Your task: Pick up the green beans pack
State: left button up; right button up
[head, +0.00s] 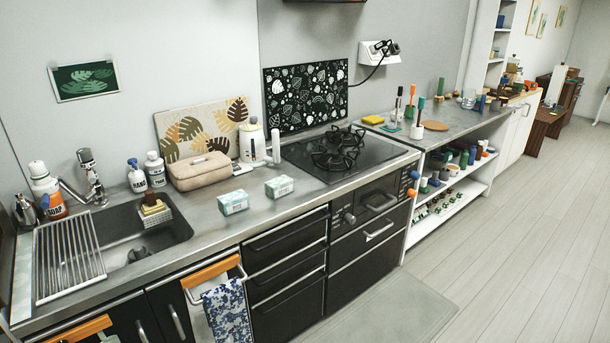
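I cannot pick out a green beans pack for certain in the head view. Two small white and teal packs lie on the steel counter in front of the stove's left side. The left pack (233,202) is nearer the sink, and the right pack (279,187) is nearer the stove. They are apart from each other, and their labels are too small to read. Several small green-and-white items (438,205) stand on the lower open shelf at the right, also too small to identify. Neither of my grippers is in view.
A sink (140,235) with a drying rack (68,257) is at the left. The floor (520,240) at the right is clear.

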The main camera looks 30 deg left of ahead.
aim_at(274, 189)
jog(key=i+u, duration=0.15)
jog(key=i, duration=0.3)
jog(key=i+l+u, duration=0.15)
jog(key=i, duration=0.25)
jog(key=i+l+u, duration=0.15)
jog(key=i, duration=0.3)
jog(key=i+l+u, duration=0.2)
jog(key=i+u, duration=0.15)
jog(key=u, duration=0.15)
jog(key=i+l+u, duration=0.3)
jog(key=u, duration=0.2)
jog(key=i+l+u, duration=0.3)
jog(key=l+u, duration=0.2)
jog(key=i+l+u, duration=0.2)
jog(key=l, duration=0.15)
jog(key=l+u, duration=0.2)
jog(key=i+l, duration=0.05)
jog(key=l, duration=0.05)
